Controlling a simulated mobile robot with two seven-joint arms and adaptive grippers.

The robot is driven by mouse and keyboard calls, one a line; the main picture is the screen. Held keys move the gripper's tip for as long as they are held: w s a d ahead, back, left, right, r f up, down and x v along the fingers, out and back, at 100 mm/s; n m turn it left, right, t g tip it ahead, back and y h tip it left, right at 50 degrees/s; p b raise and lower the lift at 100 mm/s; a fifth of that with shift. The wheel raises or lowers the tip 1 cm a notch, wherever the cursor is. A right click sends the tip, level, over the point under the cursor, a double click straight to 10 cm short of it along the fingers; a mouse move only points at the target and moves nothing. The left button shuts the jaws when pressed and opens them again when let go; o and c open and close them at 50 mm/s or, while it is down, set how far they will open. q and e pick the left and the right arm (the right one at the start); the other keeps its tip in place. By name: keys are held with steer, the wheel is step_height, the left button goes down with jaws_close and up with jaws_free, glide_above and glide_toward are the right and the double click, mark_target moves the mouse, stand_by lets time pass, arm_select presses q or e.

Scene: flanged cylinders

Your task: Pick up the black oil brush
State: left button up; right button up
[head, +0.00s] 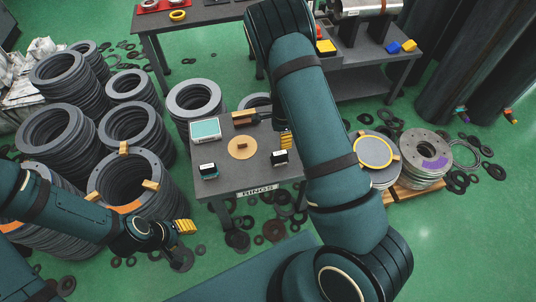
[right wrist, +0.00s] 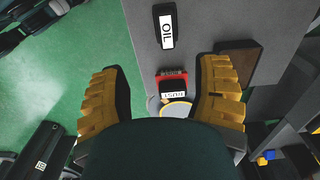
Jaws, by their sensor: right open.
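The black oil brush (right wrist: 166,27), a dark block with a white OIL label, lies on the grey table top at the upper middle of the right wrist view. My right gripper (right wrist: 165,66) is open; its yellow fingers are wide apart, with the brush beyond their tips and nothing between them gripped. My left gripper (head: 185,227) is low at left, away from the table.
A red and black block labelled RUST (right wrist: 172,84) lies between the fingers' sides, and a brown block (right wrist: 238,65) lies near the right finger. The RINGS table (head: 225,186) also bears a teal-topped box (head: 205,128) and wooden disc (head: 242,147). Ring stacks crowd the left.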

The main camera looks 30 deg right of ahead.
mark_target(280, 153)
steer(key=f, duration=0.2)
steer(key=f+b, duration=0.1)
steer(key=f, duration=0.2)
steer(key=w+f+b, duration=0.1)
steer(key=f, duration=0.2)
steer(key=shift+f, duration=0.1)
steer(key=f+b, duration=0.1)
steer(key=f, duration=0.4)
steer(key=shift+d+f, duration=0.1)
steer(key=shift+d, duration=0.1)
jaws_close()
